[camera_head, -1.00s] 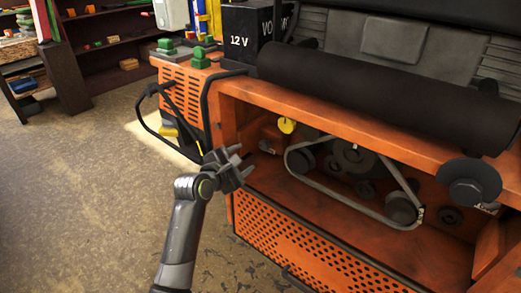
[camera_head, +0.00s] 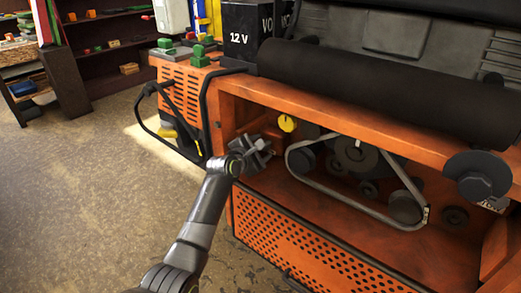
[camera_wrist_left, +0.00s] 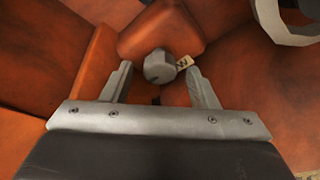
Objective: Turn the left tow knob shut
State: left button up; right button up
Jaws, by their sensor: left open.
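The left tow knob (camera_wrist_left: 158,66) is a small grey faceted knob on an orange block inside the left end of the mower's open bay. A small pale tag (camera_wrist_left: 184,62) with dark marks sits just right of it in the left wrist view. My left gripper (camera_wrist_left: 159,71) is open, one finger to each side of the knob with gaps on both sides. I cannot tell whether the fingertips reach past its front. In the head view my left gripper (camera_head: 262,148) is inside the bay opening and hides the knob. My right gripper is not in view.
A yellow knob (camera_head: 287,123) is just above and right of my gripper. A belt (camera_head: 322,191) runs around pulleys to the right. The orange bay edge (camera_head: 330,118) passes above, and a perforated panel (camera_head: 300,246) is below. Open floor lies left.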

pick_arm(q)
jog(key=shift+w, duration=0.1)
jog(key=c, duration=1)
